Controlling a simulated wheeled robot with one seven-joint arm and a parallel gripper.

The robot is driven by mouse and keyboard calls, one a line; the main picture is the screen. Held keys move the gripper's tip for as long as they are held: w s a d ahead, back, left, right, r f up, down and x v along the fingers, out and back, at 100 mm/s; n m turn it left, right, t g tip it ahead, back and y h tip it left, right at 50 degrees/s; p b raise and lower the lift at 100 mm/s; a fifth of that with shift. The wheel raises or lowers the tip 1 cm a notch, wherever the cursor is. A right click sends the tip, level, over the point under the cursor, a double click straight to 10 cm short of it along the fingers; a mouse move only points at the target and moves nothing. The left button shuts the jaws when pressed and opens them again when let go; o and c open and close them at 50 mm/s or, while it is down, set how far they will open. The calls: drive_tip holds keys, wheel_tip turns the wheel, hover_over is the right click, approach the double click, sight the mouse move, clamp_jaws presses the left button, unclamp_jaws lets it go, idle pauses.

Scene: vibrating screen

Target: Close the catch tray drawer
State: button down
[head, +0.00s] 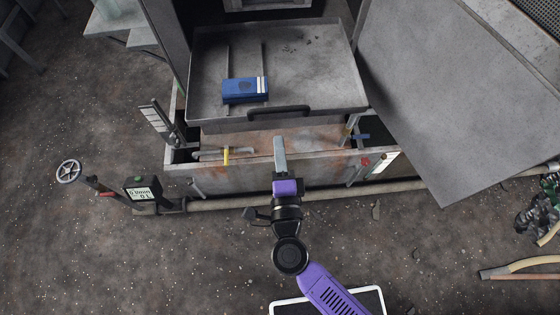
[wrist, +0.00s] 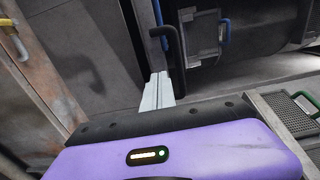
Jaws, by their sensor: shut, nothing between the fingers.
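The catch tray drawer (head: 330,85) is a wide grey metal tray at the top middle of the head view, sticking out from the machine towards me. Its dark bar handle (head: 278,110) runs along the front wall. A blue box (head: 243,91) with a white stripe lies inside, left of centre. My gripper (head: 279,140) is shut and empty, its fingers pointing at the tray front, just below the handle in the picture. In the wrist view, my fingertips (wrist: 158,88) show beside a black bar (wrist: 175,58) that looks like this handle; I cannot tell whether they touch.
A rusty trough (head: 255,175) with a yellow-handled lever (head: 226,156) lies below the tray. A large grey panel (head: 450,90) slopes at the right. A pipe with a valve wheel (head: 69,171) and a digital meter (head: 140,193) is at left. The front floor is mostly clear.

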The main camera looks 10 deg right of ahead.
sight(269, 54)
drive_tip(key=shift+w+d, duration=0.15)
drive_tip(key=shift+w, duration=2.9)
drive_tip(key=shift+w, duration=0.3)
drive_tip(key=w+b, duration=0.2)
drive_tip(key=w, duration=0.6)
drive_tip(key=w+b, duration=0.3)
drive_tip(key=w, duration=0.6)
drive_tip(key=w+d+b, duration=0.1)
drive_tip(key=w+b, duration=0.1)
drive_tip(key=w, duration=0.7)
drive_tip(key=shift+w+b, duration=0.25)
drive_tip(key=shift+b, duration=0.15)
drive_tip(key=shift+s, duration=0.1)
